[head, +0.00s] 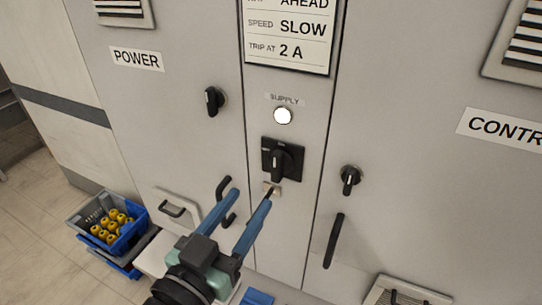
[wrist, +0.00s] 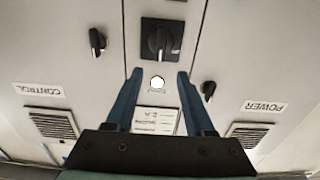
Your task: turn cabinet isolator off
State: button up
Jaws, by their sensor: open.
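The cabinet isolator (head: 282,159) is a black square plate with a black rotary handle, on the narrow middle panel below the lit white SUPPLY lamp (head: 283,116). Its handle stands roughly upright; the position marks are too small to read. In the wrist view, which shows the cabinet upside down, the isolator (wrist: 162,40) is beyond the fingertips and the lamp (wrist: 157,82) appears between the fingers. My gripper (head: 250,203) is open and empty, below and left of the isolator in the head view, apart from it. Its two blue fingers also show in the wrist view (wrist: 159,75).
Smaller black knobs sit on the POWER door (head: 213,101) and the right door (head: 350,179). Black door handles (head: 333,240) stick out lower down. A blue-grey crate of yellow parts (head: 79,222) is at the lower left. A small tag (head: 272,188) is under the isolator.

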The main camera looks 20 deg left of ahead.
aim_at(275, 164)
jog(key=w+p, duration=0.3)
jog(key=w, duration=0.6)
jog(key=shift+d+r+p, duration=0.1)
jog(key=shift+d+p, duration=0.05)
jog(key=shift+p, duration=0.15)
jog(key=shift+w, duration=0.5)
grip_shut()
